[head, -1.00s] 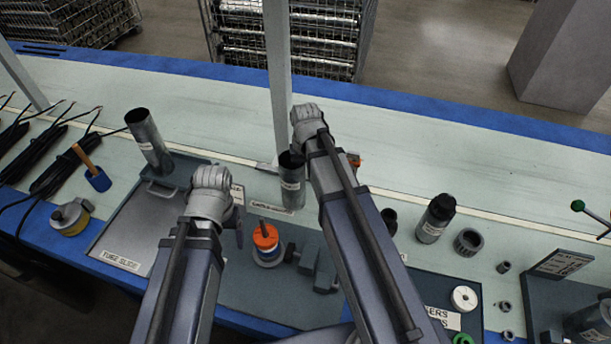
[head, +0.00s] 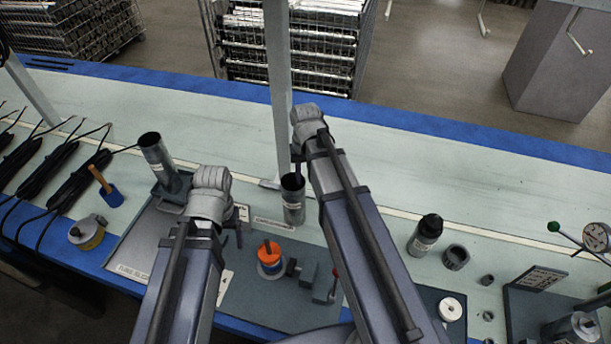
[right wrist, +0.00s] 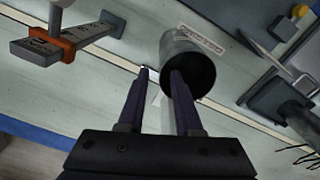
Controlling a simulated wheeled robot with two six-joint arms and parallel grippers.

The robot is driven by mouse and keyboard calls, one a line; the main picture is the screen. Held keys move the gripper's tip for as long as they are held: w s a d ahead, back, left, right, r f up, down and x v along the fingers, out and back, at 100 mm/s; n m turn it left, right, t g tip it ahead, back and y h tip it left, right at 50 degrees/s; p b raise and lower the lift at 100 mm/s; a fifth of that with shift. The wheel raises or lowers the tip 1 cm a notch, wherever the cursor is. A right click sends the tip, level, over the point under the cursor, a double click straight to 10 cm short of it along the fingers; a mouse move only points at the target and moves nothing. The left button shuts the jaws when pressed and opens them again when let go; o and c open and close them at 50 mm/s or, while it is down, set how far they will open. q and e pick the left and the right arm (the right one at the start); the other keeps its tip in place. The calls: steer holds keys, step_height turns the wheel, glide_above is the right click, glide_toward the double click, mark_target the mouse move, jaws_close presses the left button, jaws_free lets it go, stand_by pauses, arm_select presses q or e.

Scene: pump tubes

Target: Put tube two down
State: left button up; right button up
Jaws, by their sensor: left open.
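A grey open-topped tube (head: 293,208) with a white label stands upright on the bench, near the foot of the metal post. My right gripper (head: 297,168) is just above its rim, mostly hidden by its own arm. In the right wrist view the fingers (right wrist: 160,75) are apart, and one overlaps the mouth of the tube (right wrist: 180,48); I cannot tell whether it touches. Another grey tube (head: 156,155) stands in a dark holder (head: 172,190) at the left. I cannot read either tube's number. My left gripper (head: 238,235) is open over the grey mat, its fingers partly hidden.
An orange-topped part (head: 270,258) sits on the mat between my arms. A dark-capped bottle (head: 425,236) and a dark ring (head: 456,257) stand at the right. Black cables (head: 75,180) lie at the left. The bench behind the tubes is clear around the post (head: 279,90).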

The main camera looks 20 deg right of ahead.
step_height(320, 180, up, 3)
steer(key=shift+f+p, duration=0.2)
steer(key=shift+p, duration=0.55)
arm_select(q)
step_height(320, 180, up, 2)
steer(key=shift+r, duration=0.25)
arm_select(e)
steer(key=s+a+n+h, duration=0.1)
steer(key=s+a+n, duration=0.5)
steer(key=s+a, duration=0.7)
steer(key=shift+s+a, duration=0.2)
steer(key=shift+a, duration=0.1)
